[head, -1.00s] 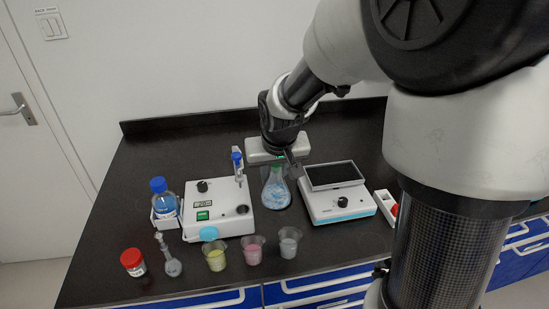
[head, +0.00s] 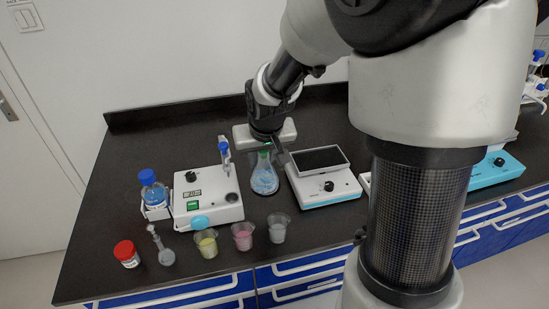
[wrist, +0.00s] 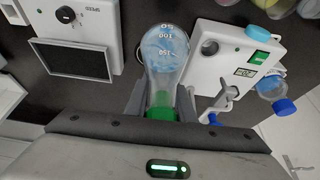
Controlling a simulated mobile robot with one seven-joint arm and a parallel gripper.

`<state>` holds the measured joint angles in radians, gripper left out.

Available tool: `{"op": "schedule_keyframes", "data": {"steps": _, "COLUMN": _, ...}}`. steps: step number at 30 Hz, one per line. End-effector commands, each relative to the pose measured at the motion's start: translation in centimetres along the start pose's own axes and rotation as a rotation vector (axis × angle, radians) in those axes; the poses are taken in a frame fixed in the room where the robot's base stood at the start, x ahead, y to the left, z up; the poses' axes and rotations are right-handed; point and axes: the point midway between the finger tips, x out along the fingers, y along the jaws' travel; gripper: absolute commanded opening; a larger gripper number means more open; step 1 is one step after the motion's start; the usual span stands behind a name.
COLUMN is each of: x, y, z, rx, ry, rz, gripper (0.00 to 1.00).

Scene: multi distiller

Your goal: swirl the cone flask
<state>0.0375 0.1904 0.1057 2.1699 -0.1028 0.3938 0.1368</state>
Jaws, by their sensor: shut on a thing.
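The cone flask (head: 264,181) is clear, with blue liquid and a green band at its neck. It is between the white stirrer and the white balance. My gripper (head: 268,147) is above it in the head view and shut on its neck. In the wrist view the flask (wrist: 166,55) extends away from between the two grey fingers of my gripper (wrist: 161,103), with volume marks showing. I cannot tell whether its base touches the bench.
The stirrer (head: 207,204) stands close on the left, with a pipette stand on it. The balance (head: 325,190) is close on the right. Several small beakers (head: 243,237) line the front. A blue-capped bottle (head: 153,191) is at far left. The bench behind is clear.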

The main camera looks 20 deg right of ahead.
Motion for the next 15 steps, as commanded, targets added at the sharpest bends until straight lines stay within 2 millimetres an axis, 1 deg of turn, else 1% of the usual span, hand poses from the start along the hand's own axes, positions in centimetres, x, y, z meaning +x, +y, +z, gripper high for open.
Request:
{"op": "schedule_keyframes", "data": {"steps": 1, "x": -0.4, "y": -0.6, "z": 1.0, "rx": -0.001, "ry": 0.002, "rz": 0.000, "gripper": 0.00}}
{"op": "schedule_keyframes", "data": {"steps": 3, "x": -1.2, "y": -0.7, "z": 2.3, "rx": 0.001, "ry": 0.001, "rz": 0.002, "gripper": 0.00}}
{"op": "schedule_keyframes", "data": {"steps": 5, "x": -1.9, "y": -0.1, "z": 3.5, "rx": 0.006, "ry": 0.000, "rz": 0.002, "gripper": 0.00}}
{"op": "schedule_keyframes", "data": {"steps": 7, "x": -2.5, "y": 1.2, "z": 4.3, "rx": 0.009, "ry": -0.003, "rz": 0.004, "gripper": 0.00}}
{"op": "schedule_keyframes", "data": {"steps": 9, "x": -2.7, "y": 2.6, "z": 4.5, "rx": 0.013, "ry": -0.004, "rz": 0.004, "gripper": 0.00}}
{"op": "schedule_keyframes", "data": {"steps": 11, "x": -2.3, "y": 3.7, "z": 4.3, "rx": 0.013, "ry": -0.003, "rz": 0.003, "gripper": 0.00}}
{"op": "schedule_keyframes", "data": {"steps": 12, "x": -2.2, "y": 4.4, "z": 4.1, "rx": 0.011, "ry": -0.004, "rz": 0.003, "gripper": 0.00}}
{"op": "schedule_keyframes", "data": {"steps": 15, "x": -1.3, "y": 5.2, "z": 2.7, "rx": 0.005, "ry": -0.001, "rz": 0.001, "gripper": 0.00}}
